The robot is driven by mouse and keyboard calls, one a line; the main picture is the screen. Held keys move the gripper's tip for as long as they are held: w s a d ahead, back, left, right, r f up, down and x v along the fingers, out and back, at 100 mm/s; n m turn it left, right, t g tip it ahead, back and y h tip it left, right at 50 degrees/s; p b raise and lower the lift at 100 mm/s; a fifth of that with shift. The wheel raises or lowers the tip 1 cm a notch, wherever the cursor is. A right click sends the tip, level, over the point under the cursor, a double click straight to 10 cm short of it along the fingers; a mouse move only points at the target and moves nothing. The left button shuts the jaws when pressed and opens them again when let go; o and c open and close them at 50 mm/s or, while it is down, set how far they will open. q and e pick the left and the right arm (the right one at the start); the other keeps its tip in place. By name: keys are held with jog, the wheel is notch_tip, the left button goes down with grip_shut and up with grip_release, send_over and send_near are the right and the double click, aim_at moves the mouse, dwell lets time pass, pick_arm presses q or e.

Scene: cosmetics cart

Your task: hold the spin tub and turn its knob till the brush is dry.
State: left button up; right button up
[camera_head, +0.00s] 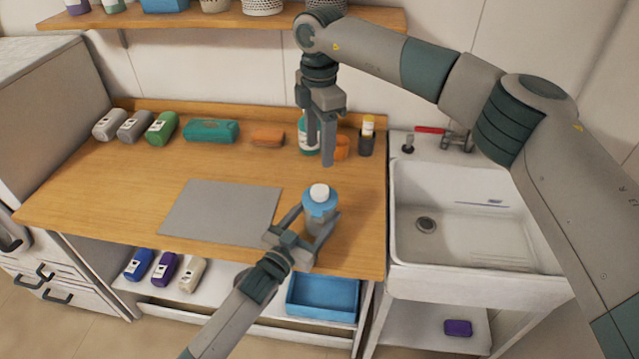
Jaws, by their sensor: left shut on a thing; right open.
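The spin tub (320,206) stands upright on the wooden counter near its front right part. It has a blue lid with a white knob (320,192) on top and a greyish body. My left gripper (317,228) is shut on the tub's body, one finger on each side. My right gripper (321,150) is open and empty, pointing down above and behind the tub, apart from the knob. The brush cannot be made out; the inside of the tub is hidden.
A grey mat (222,212) lies left of the tub. Along the back stand several rolled items, a teal case (211,131), an orange block (267,138), a green bottle (304,137) and a dark holder (366,142). A white sink (470,215) is at right. A blue bin (322,297) sits below.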

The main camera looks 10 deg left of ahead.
aim_at(320, 190)
jog(key=shift+f, duration=6)
jog(key=c, duration=1.1)
